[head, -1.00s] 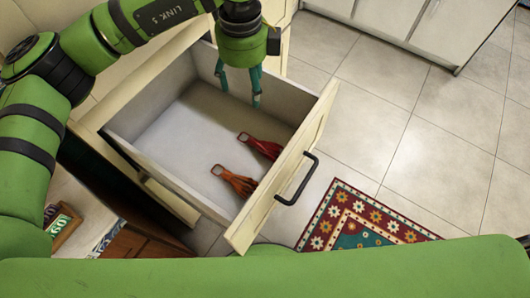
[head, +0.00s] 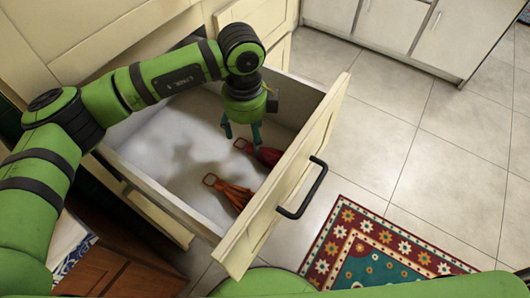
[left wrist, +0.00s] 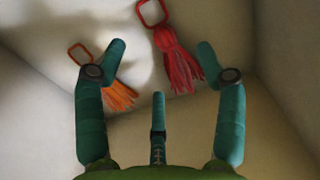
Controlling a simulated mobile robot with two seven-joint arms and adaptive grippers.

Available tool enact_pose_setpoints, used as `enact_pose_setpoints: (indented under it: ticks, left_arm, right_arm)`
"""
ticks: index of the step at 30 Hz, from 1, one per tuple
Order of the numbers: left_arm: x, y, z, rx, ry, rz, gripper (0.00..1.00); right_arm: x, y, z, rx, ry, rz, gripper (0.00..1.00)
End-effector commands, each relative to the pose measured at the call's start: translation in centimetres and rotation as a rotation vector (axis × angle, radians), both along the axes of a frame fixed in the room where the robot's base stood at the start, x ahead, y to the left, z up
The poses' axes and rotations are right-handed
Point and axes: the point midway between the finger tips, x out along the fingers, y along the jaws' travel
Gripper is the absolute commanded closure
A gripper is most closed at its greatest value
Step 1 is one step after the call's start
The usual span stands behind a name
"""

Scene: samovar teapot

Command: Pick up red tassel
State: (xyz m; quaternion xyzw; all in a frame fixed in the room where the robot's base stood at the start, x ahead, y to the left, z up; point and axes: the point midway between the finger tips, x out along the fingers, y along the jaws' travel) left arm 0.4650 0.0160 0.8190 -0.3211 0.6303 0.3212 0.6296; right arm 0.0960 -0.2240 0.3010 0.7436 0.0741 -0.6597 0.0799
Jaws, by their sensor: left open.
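The red tassel (head: 266,155) lies on the bottom of the open drawer, near its front panel, with its loop pointing to the back left. It also shows in the left wrist view (left wrist: 178,62), between and beyond the fingertips. An orange tassel (head: 234,193) lies beside it, nearer the bottom of the head view; it is partly behind a finger in the left wrist view (left wrist: 118,95). My left gripper (head: 242,134) is open and empty, pointing down inside the drawer above the red tassel, apart from it. My right gripper is not in view.
The drawer's front panel (head: 290,165) with its black handle (head: 304,190) stands close to the tassels. The drawer's left part is empty. A patterned rug (head: 375,250) lies on the tiled floor at the lower right.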

Motion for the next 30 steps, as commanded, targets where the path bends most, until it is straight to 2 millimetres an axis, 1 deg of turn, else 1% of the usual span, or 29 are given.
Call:
enact_pose_setpoints:
  ticks: [2, 5, 9, 13, 16, 22, 23, 24, 26, 27, 30]
  left_arm:
    - [0.0, 0.0, -0.5, 0.000, 0.000, 0.000, 0.29]
    - [-0.1, 0.0, -1.2, 0.001, 0.002, 0.000, 0.29]
    - [-0.1, 0.0, -3.4, 0.001, 0.003, 0.000, 0.29]
    - [-0.1, 0.0, -5.1, 0.001, 0.002, 0.000, 0.29]
    - [-0.1, -0.1, -5.7, -0.001, 0.000, 0.000, 0.29]
    - [-0.1, -0.1, -5.8, -0.001, -0.001, -0.001, 0.29]
    - [-0.1, -0.1, -5.7, -0.001, -0.001, -0.001, 0.37]
    - [-0.1, -0.1, -5.7, -0.001, -0.001, -0.001, 0.53]
    - [-0.1, -0.1, -5.7, -0.001, -0.001, -0.001, 0.77]
    - [-0.1, -0.1, -5.7, -0.001, -0.001, -0.001, 0.81]
    - [-0.1, -0.1, -5.7, -0.001, -0.001, -0.001, 0.81]
  right_arm:
    - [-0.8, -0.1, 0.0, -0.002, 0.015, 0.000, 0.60]
    - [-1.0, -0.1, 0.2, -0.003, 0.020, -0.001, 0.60]
    - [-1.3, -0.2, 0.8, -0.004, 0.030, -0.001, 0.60]
    - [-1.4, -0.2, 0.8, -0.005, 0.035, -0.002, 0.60]
    - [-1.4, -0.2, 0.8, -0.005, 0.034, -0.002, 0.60]
    - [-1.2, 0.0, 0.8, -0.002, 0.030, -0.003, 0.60]
    - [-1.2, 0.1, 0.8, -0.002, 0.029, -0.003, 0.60]
    - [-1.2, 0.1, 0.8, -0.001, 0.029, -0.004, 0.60]
    - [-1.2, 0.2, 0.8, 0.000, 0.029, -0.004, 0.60]
    - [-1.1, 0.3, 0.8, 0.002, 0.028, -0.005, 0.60]
    - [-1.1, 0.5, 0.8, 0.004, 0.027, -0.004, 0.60]
